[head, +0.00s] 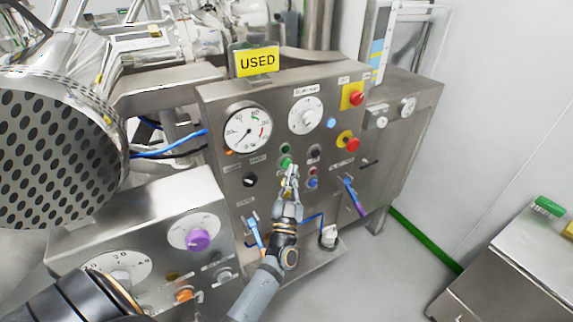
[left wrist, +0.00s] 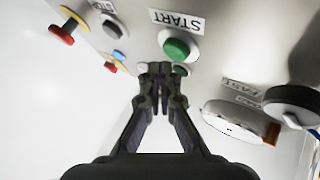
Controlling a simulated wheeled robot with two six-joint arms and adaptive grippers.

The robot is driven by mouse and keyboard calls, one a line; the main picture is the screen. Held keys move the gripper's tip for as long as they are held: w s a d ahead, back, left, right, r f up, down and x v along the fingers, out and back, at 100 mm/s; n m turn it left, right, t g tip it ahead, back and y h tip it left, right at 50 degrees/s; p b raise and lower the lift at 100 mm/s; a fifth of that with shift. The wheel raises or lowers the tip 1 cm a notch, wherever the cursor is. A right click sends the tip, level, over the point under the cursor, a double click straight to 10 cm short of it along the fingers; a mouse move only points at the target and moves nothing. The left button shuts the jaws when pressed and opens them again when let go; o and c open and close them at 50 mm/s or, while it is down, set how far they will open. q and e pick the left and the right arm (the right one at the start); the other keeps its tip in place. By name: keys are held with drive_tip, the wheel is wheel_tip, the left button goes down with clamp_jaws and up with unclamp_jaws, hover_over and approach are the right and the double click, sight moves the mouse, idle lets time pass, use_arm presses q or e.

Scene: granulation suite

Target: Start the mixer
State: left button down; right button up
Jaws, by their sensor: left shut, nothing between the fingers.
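The green START button (left wrist: 177,48) sits in a pale collar under its START label (left wrist: 178,20) in the left wrist view. A smaller green piece (left wrist: 180,70) shows beside my fingertips, partly hidden by them. In the head view a green button (head: 285,162) shows on the steel control panel (head: 222,107), just above my left gripper (head: 291,170). My left gripper is shut and empty, its tips close to the panel face; it also shows in the left wrist view (left wrist: 160,72). I cannot tell whether the tips touch anything. My right gripper is out of view.
Red emergency knobs (head: 356,98) on yellow plates are at the panel's upper right. A black knob (head: 250,180) is left of my gripper. A yellow USED sign (head: 257,61) stands on top. A blue-purple handle (head: 355,197) juts out at the lower right.

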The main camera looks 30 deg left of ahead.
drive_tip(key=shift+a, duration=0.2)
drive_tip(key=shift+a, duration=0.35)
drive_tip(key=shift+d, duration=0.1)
use_arm(q)
drive_tip(key=shift+w+a+p, duration=0.2)
drive_tip(key=shift+a+p, duration=0.1)
drive_tip(key=shift+a, duration=0.05)
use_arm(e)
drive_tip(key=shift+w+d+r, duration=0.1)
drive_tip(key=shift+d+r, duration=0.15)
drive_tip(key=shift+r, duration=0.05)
use_arm(q)
drive_tip(key=shift+w+a, duration=0.2)
drive_tip(key=shift+a, duration=0.15)
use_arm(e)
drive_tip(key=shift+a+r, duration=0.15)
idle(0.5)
use_arm(q)
drive_tip(key=shift+d, duration=0.15)
drive_tip(key=shift+s+d+p, duration=0.3)
drive_tip(key=shift+s+d, duration=0.15)
drive_tip(key=shift+d, duration=0.15)
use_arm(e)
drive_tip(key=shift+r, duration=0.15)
